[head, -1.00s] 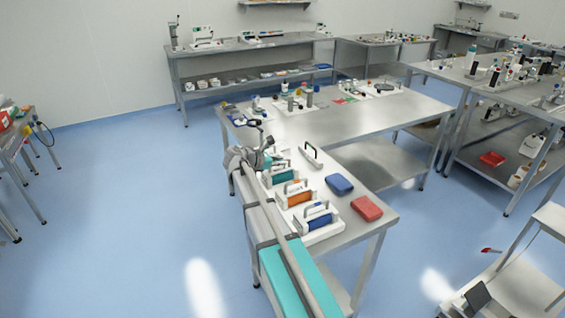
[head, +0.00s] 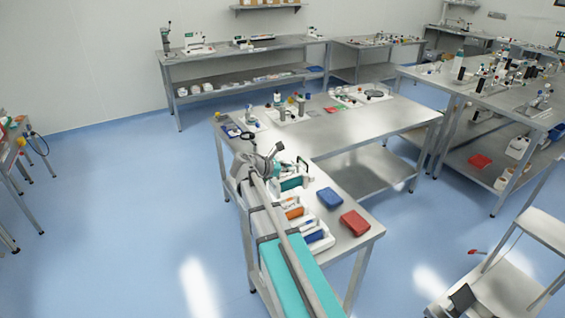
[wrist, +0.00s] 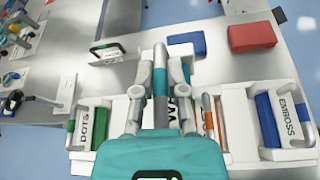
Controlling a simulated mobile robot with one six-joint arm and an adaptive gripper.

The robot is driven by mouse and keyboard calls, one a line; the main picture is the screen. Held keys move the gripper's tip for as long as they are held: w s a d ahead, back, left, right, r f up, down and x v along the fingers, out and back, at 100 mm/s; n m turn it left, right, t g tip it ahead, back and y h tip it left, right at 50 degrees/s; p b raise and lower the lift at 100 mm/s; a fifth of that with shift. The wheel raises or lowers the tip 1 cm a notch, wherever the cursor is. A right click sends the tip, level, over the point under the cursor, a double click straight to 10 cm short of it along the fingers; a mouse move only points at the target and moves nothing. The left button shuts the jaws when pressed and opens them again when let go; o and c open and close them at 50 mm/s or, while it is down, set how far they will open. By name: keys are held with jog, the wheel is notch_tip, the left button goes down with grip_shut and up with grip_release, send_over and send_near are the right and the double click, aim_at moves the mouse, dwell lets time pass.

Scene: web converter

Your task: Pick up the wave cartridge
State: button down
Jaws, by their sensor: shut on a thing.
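The wave cartridge shows in the head view as a teal and white block (head: 293,184) at my gripper (head: 268,168). In the wrist view, my gripper (wrist: 160,85) is shut on the cartridge, and part of its white body (wrist: 174,108) with a partly hidden label shows between the fingers. It appears raised a little above the row of other cartridges. My gripper and wrist hide much of it.
The DOTS cartridge (wrist: 92,125) stands left, an orange cartridge (wrist: 208,115) close right, and the EMBOSS cartridge (wrist: 285,118) farther right. A blue block (head: 330,198) and a red block (head: 355,222) lie on the bench. The bench middle (head: 350,130) is clear.

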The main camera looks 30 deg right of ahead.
jog(key=s+d+r+p, duration=0.1)
jog(key=s+r+p, duration=0.1)
jog(key=s, duration=0.3)
jog(key=shift+s+d+r, duration=0.35)
jog(key=shift+d, duration=0.05)
